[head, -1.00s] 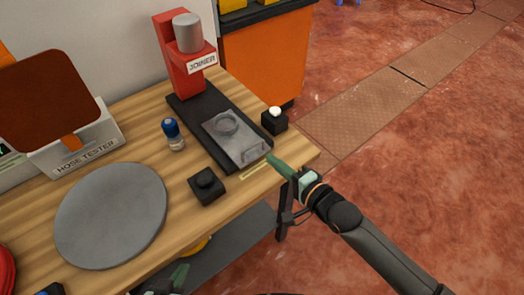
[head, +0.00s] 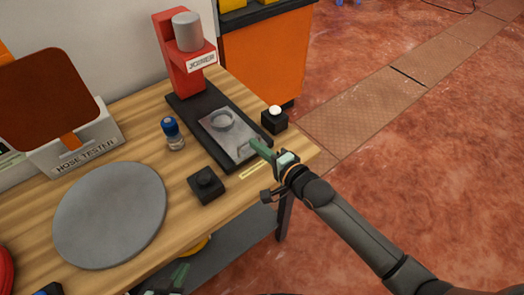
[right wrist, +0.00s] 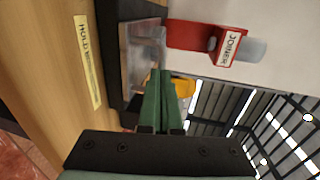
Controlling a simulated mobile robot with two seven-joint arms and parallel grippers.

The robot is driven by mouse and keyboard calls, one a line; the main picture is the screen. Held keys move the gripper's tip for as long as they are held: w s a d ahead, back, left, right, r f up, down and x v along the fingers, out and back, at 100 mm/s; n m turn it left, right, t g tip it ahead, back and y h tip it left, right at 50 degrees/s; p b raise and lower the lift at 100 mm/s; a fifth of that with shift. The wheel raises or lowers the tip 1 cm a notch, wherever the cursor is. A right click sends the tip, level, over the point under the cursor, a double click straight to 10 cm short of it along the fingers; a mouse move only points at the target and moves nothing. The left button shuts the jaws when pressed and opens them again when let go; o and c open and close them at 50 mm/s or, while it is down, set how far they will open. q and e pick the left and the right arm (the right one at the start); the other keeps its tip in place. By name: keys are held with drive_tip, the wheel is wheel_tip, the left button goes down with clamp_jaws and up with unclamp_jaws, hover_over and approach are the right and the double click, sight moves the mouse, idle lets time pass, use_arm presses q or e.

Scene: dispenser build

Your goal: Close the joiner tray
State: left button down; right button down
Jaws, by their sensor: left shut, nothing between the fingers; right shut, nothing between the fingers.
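The joiner (head: 185,60) is a red press with a grey cylinder, standing at the back of a black base on the wooden table. Its grey tray (head: 220,125), with a round recess, lies on the base, pulled toward the front end. My right gripper (head: 257,147) is shut and empty, its green fingertips at the tray's front edge; I cannot tell whether they touch. In the right wrist view the green fingers (right wrist: 160,100) point at the tray (right wrist: 143,45), with the joiner (right wrist: 205,38) beyond. My left gripper (head: 178,278) is shut at the bottom edge, partly cut off.
A black box with a white button (head: 274,118) stands right of the base. A black knob box (head: 206,184) and a blue-capped bottle (head: 173,132) stand left of it. A grey disc (head: 112,215) and the hose tester (head: 78,145) are further left.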

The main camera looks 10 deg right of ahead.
sight(234, 133)
drive_tip(key=b+x, duration=0.1)
drive_tip(key=x, duration=0.2)
drive_tip(key=r+b+x, duration=0.1)
drive_tip(key=b+x, duration=0.1)
drive_tip(key=x, duration=0.2)
drive_tip(key=r+b+x, duration=0.1)
drive_tip(key=x, duration=0.3)
drive_tip(key=shift+w+a, duration=0.15)
drive_tip(key=shift+w, duration=0.15)
drive_tip(key=shift+w+a+r+b, duration=0.1)
drive_tip(key=shift+r+b, duration=0.05)
drive_tip(key=shift+b, duration=0.2)
drive_tip(key=shift+r, duration=0.25)
